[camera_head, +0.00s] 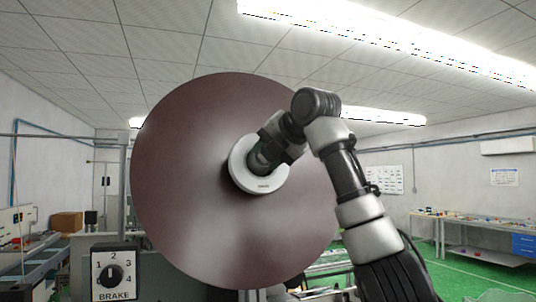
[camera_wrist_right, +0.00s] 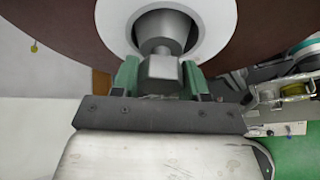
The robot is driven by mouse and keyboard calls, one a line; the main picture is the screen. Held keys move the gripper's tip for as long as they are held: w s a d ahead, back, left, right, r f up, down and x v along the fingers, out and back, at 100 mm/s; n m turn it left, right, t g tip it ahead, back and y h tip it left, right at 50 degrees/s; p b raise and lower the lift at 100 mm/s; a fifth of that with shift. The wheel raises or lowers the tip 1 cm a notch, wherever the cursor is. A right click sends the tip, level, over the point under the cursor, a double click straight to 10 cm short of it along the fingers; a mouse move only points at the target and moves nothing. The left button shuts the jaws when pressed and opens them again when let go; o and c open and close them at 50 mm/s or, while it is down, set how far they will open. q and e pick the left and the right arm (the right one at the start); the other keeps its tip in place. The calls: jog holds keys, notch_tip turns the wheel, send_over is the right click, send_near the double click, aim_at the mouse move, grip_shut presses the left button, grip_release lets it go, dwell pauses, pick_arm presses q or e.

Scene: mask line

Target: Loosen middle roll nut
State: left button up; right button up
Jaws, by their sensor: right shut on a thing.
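A large dark brown roll (camera_head: 180,190) faces me in the head view, with a white round core (camera_head: 245,182) at its middle. My right gripper (camera_head: 260,160) reaches in from the right to this centre. In the right wrist view, the grey nut (camera_wrist_right: 163,68) sits on a shaft (camera_wrist_right: 162,30) inside the white core. The green fingers of the right gripper (camera_wrist_right: 160,80) lie on both sides of the nut, shut on it. In the head view the gripper and wrist hide most of the nut. My left gripper is not in view.
A brake dial box (camera_head: 114,272) marked 1 to 4 stands at the lower left. A cardboard box (camera_head: 67,222) is behind it. Workbenches (camera_head: 470,222) with small items stand at the far right on green floor. Machine parts (camera_wrist_right: 290,95) show at the right of the wrist view.

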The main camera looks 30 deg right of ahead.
jog(key=shift+f+n+g+h, duration=0.2)
jog(key=shift+n+g+h, duration=0.3)
jog(key=shift+n, duration=1)
jog(key=o, duration=0.9)
jog(key=shift+o, duration=0.2)
jog(key=shift+r, duration=0.1)
jog(key=shift+s, duration=0.1)
jog(key=b+v, duration=0.2)
jog(key=v, duration=0.8)
jog(key=shift+s+r+b, duration=0.2)
jog(key=shift+s+b, duration=0.05)
jog(key=shift+b, duration=0.05)
jog(key=shift+a, duration=0.1)
